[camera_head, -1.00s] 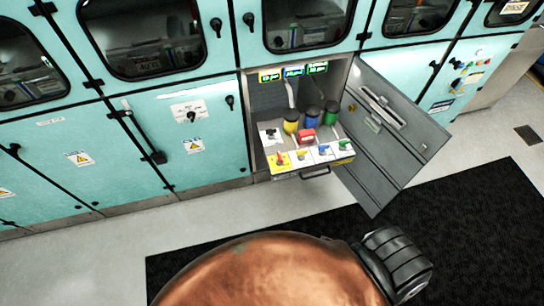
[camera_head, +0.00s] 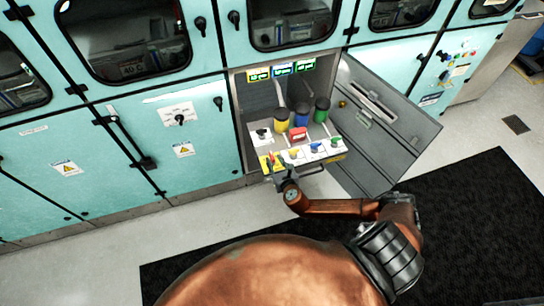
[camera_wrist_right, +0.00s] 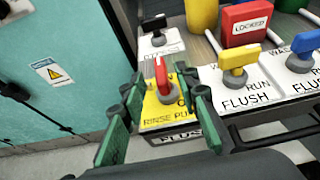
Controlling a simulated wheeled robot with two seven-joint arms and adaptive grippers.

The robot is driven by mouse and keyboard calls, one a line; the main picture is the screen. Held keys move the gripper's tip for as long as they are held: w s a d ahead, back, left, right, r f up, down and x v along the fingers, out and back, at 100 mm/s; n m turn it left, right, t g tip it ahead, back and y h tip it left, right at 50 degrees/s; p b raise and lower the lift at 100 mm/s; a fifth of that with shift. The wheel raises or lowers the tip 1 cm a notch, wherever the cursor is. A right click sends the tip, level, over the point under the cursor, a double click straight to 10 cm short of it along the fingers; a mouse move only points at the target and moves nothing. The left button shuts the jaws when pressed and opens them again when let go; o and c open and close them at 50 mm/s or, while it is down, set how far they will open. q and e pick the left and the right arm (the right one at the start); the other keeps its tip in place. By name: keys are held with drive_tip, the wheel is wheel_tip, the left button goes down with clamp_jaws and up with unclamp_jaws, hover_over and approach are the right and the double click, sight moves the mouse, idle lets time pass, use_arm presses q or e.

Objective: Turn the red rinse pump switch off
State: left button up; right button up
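The red rinse pump switch (camera_wrist_right: 162,76) sits on a yellow plate (camera_wrist_right: 154,112) lettered "RINSE PU…", at the left end of the switch row. Its handle points up in the right wrist view; the position lettering is partly hidden by a finger. My right gripper (camera_wrist_right: 160,98) is open, with one green-padded finger on each side of the switch in the picture. I see no clear contact with the switch. In the head view, the right gripper (camera_head: 273,166) is over the front left corner of the panel and largely covers the switch. My left gripper is not in view.
Beside it are a yellow-handled flush switch (camera_wrist_right: 237,65), a black switch (camera_wrist_right: 157,32) and a red "LOCKED" block (camera_wrist_right: 250,28). Blue and green switches stand further right. A grey cabinet door (camera_head: 385,125) hangs open at right. Teal cabinets (camera_head: 90,185) are at left.

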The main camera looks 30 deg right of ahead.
sight(273, 157)
drive_tip(key=shift+b+x, duration=0.3)
drive_tip(key=shift+x, duration=2.05)
clamp_jaws()
